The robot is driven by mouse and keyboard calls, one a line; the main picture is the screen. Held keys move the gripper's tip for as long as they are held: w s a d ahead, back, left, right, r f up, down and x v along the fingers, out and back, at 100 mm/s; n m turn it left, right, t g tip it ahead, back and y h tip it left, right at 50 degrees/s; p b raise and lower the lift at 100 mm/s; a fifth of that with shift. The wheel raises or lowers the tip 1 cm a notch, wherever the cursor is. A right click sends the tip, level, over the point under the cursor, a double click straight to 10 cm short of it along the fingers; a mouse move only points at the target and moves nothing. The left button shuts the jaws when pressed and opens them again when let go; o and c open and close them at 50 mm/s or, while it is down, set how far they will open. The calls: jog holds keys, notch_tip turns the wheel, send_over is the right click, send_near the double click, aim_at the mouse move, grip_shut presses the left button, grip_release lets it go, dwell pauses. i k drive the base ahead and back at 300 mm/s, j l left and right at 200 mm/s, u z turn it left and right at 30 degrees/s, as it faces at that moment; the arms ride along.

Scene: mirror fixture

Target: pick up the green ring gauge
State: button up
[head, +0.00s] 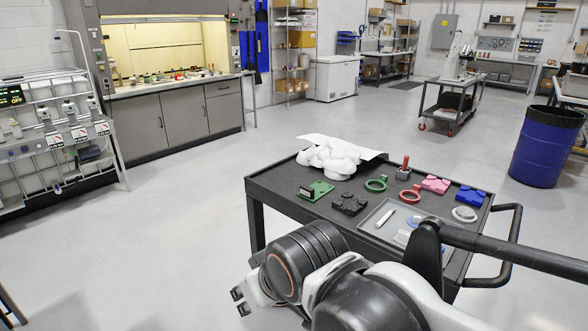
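The green ring gauge (376,185) lies flat on the black cart top (285,186), near its middle. It is a ring with a short handle, and its hole shows the dark surface. A similar red ring gauge (410,195) lies to its right. My gripper (241,301) is at the lower left, off the cart's near left side and well apart from the green ring. Its dark fingertips show small, partly hidden behind my arm; I cannot tell how far apart they are.
A white lumpy object (329,160) lies behind left of the green ring. A green board (316,190), black block (349,204), red-handled plug (404,169), pink block (436,184) and blue block (470,196) surround it. A grey tray (371,222) lies in front, partly behind my arm.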

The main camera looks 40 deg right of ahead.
aim_at(381, 181)
jog(key=i, duration=0.6)
jog(key=i+j+z, duration=0.1)
jog(key=i, duration=0.45)
jog(key=i+l+z, duration=0.1)
jog(key=z, duration=0.3)
jog(key=i+z, duration=0.5)
jog(key=z, duration=0.3)
jog(key=i+j+z, duration=0.1)
jog(key=z, duration=0.3)
jog(key=i+j+z, duration=0.1)
jog(key=i+z, duration=0.35)
jog(key=i, duration=0.2)
